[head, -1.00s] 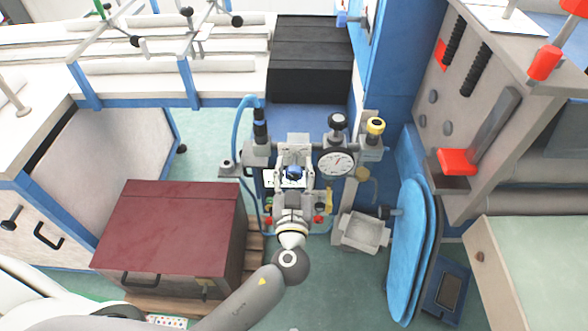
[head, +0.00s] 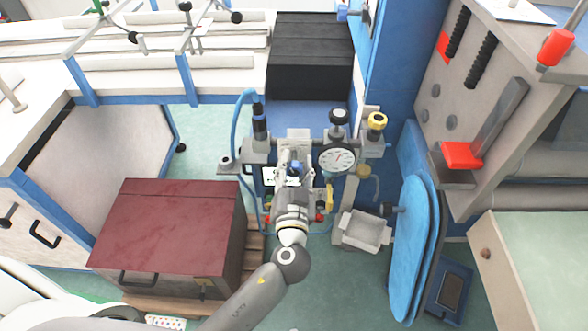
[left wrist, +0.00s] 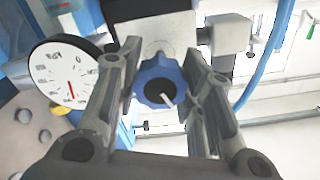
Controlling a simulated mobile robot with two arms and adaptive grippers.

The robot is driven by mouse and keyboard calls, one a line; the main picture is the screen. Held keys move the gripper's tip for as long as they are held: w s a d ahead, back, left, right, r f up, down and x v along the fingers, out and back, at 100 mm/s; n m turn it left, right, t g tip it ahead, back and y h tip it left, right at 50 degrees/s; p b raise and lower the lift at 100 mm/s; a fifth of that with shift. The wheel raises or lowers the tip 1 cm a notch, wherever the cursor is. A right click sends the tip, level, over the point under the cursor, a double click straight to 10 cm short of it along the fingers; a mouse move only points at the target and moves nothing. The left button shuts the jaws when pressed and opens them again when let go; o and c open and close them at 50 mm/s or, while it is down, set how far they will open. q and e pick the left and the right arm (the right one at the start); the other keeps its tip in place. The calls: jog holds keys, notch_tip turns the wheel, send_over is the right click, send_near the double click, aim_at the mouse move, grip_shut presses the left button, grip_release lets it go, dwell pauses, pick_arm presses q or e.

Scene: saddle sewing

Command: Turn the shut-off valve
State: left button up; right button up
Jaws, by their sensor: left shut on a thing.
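The shut-off valve shows as a blue lobed knob (left wrist: 160,82) with a dark centre and a pale pointer mark in the left wrist view. In the head view the blue knob (head: 296,167) is small and partly hidden by my gripper. My left gripper (head: 294,172) is at the front of the grey apparatus, with its fingers around the knob. In the left wrist view the fingers of my left gripper (left wrist: 164,70) stand on either side of the knob, shut on it. My right gripper is not in view.
A round white gauge (head: 337,159) is just right of the gripper, near black (head: 339,117) and yellow (head: 377,121) knobs. A blue hose (head: 240,110) runs at the left. A dark red box (head: 168,228) stands front left, blue padded boards (head: 410,245) right.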

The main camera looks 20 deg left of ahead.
pick_arm(q)
jog(key=m, duration=0.2)
jog(key=shift+m, duration=0.4)
jog(key=m, duration=0.3)
jog(key=shift+r+m, duration=0.1)
jog(key=shift+m, duration=0.2)
jog(key=m+p, duration=0.1)
jog(key=m, duration=0.3)
jog(key=shift+m+p, duration=0.3)
jog(key=shift+m, duration=1.4)
jog(key=o, duration=1)
jog(key=shift+d, duration=0.1)
jog(key=shift+o, duration=0.2)
jog(key=v, duration=1.2)
